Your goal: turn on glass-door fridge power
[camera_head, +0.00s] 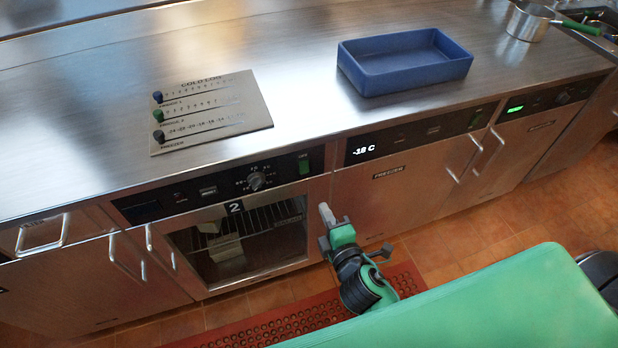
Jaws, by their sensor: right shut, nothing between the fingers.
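The glass-door fridge (236,241) is set under the steel counter and marked with a "2". Its door is closed, and wire shelves with pale packages show behind the glass. Its black control panel (215,190) carries a dial (256,180), a dark display (141,211) and a green switch (304,162) at its right end. The switch's exact position is too small to tell. My right gripper (325,212) is shut and empty, in front of the fridge's right edge, below the green switch and apart from it. My left gripper is out of view.
A blue bin (405,65), a cold log board (210,110) and a metal pot (528,22) sit on the counter. A red perforated mat (290,320) lies on the floor.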

